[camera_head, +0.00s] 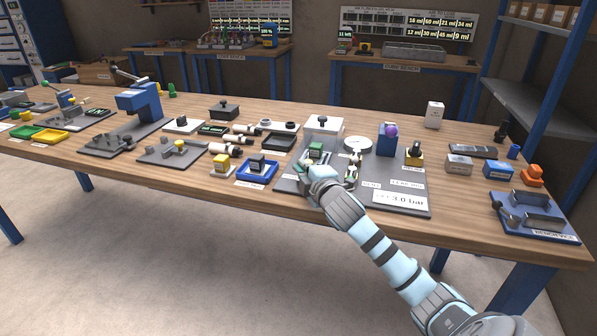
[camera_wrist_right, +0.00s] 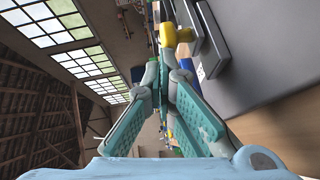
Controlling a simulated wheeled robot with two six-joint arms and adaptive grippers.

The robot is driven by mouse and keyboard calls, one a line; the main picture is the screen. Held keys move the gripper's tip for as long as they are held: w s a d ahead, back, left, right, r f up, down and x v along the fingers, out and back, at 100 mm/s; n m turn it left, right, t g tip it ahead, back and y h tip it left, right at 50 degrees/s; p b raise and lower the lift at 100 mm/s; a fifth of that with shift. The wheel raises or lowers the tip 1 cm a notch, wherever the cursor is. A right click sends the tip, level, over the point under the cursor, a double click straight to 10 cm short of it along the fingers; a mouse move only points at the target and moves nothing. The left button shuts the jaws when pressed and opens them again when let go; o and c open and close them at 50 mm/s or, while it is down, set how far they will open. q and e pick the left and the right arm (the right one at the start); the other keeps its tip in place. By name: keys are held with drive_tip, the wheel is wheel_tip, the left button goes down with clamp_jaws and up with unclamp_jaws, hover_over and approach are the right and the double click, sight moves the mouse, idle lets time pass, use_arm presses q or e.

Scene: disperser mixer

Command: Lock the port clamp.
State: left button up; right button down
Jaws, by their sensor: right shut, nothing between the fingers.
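I cannot tell for sure which part is the port clamp; my gripper and forearm hide part of the board. My left gripper is not in view.
A blue tray (camera_head: 257,171) lies close to the left. Bare wood runs along the table's front edge (camera_head: 150,170).

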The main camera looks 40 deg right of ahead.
drive_tip(key=shift+w+d, duration=0.2)
drive_tip(key=shift+w, duration=0.1)
drive_tip(key=shift+s+a+r, duration=0.1)
drive_tip(key=shift+s+a+p, duration=0.1)
drive_tip(key=shift+a+p, duration=0.05)
drive_tip(key=shift+p, duration=0.2)
drive_tip(key=s+a+p, duration=0.1)
drive_tip(key=s+a+r+p, duration=0.1)
drive_tip(key=a+p, duration=0.1)
drive_tip(key=shift+s+a+r, duration=0.1)
drive_tip(key=shift+s+a, duration=0.2)
drive_tip(key=shift+s, duration=0.1)
drive_tip(key=f+p+v, duration=0.1)
drive_tip(key=v, duration=0.7)
drive_tip(key=shift+s+r, duration=0.35)
